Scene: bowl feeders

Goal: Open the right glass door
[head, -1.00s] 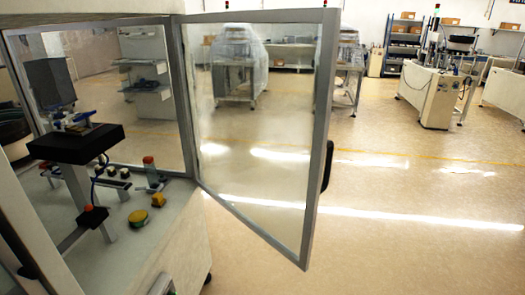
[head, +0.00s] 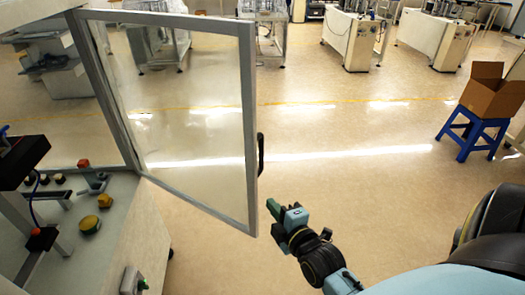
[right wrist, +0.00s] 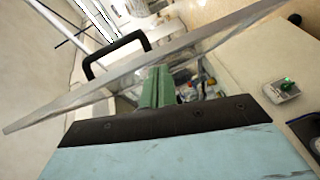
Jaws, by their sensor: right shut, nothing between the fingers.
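The right glass door (head: 190,120), a clear pane in a grey frame, stands swung open, out from the machine cabinet. Its black handle (head: 261,154) is on the outer edge of the frame. My right gripper (head: 272,207), with green fingers, is shut and empty, just to the right of the door's lower outer corner and below the handle. In the right wrist view the fingers (right wrist: 156,88) point toward the door's grey frame (right wrist: 75,102), with the handle (right wrist: 112,53) to their upper left. I cannot tell whether they touch the frame. My left gripper is out of view.
The cabinet's work surface (head: 115,225) holds small parts, including a yellow-green round piece (head: 90,224). A blue stool (head: 472,130) with a cardboard box (head: 495,90) stands at the right. The floor between door and stool is clear.

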